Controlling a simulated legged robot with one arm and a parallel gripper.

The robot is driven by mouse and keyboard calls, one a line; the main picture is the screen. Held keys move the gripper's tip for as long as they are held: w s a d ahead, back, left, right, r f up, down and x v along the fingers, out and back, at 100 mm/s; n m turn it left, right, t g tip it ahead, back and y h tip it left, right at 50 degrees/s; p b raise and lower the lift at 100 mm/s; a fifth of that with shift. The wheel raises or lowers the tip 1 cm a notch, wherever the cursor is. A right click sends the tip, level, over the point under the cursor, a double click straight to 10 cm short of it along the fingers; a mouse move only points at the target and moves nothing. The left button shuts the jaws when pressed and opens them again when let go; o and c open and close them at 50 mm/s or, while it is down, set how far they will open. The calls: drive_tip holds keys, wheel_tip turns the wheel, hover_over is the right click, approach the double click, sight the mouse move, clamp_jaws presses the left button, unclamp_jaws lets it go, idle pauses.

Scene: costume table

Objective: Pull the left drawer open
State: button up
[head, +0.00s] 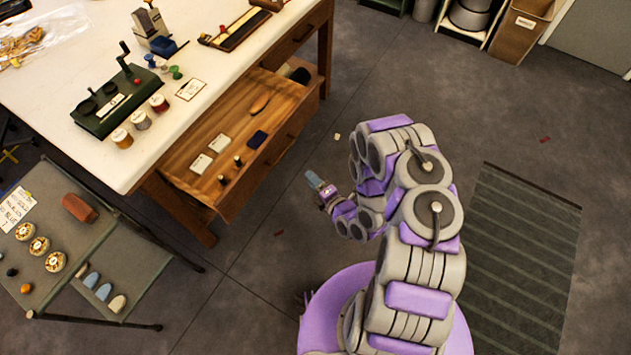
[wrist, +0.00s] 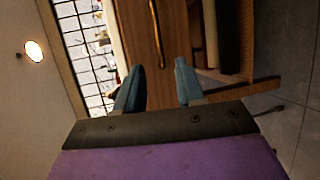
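The left drawer (head: 205,190) is pulled out from under the white-topped table (head: 65,110), its wooden inside showing. Cards, a brown oval piece, a dark blue pad and small pegs lie in it. My gripper (head: 314,180) is off the drawer's front, with floor showing between them in the head view. In the wrist view my gripper (wrist: 158,88) has its two blue fingers apart with nothing between them. Beyond the fingertips is a wooden panel (wrist: 135,25) with a thin brass bar (wrist: 156,32). I cannot tell how far off the bar is.
A grey side stand (head: 75,245) with small items is at the lower left. Another wooden drawer front (head: 300,35) is under the table's right end. A striped rug (head: 510,260) lies at right. Floor around my gripper is mostly clear.

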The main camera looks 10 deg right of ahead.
drive_tip(key=shift+s+d+r+p, duration=0.15)
drive_tip(key=shift+s+d+p, duration=0.15)
drive_tip(key=shift+s, duration=0.25)
drive_tip(key=shift+w, duration=0.1)
drive_tip(key=w+d+r+m+g+h, duration=0.45)
drive_tip(key=w+d, duration=0.25)
drive_tip(key=d, duration=0.5)
drive_tip(key=s+d+r+m+g+h+b, duration=0.1)
drive_tip(key=s+d+r+m+g+h, duration=0.2)
drive_tip(key=r, duration=0.4)
drive_tip(key=s+d+r+m+g+h, duration=0.1)
drive_tip(key=s+d+r+m+h, duration=0.2)
drive_tip(key=r, duration=0.5)
drive_tip(key=s+a+r+m+g+y, duration=0.1)
drive_tip(key=s+a+r+m+g, duration=0.1)
drive_tip(key=s+r, duration=0.4)
drive_tip(key=s+a+r+m+g+y, duration=0.1)
drive_tip(key=s+a+r+m, duration=0.4)
drive_tip(key=s, duration=1.1)
drive_tip(key=s+a+r+m+g+y, duration=0.1)
drive_tip(key=s+a+r+m+g, duration=0.2)
drive_tip(key=s+r+m, duration=0.4)
drive_tip(key=s+r+g+b, duration=0.1)
drive_tip(key=s, duration=0.3)
drive_tip(key=shift+a+r, duration=0.15)
drive_tip(key=shift+a, duration=0.25)
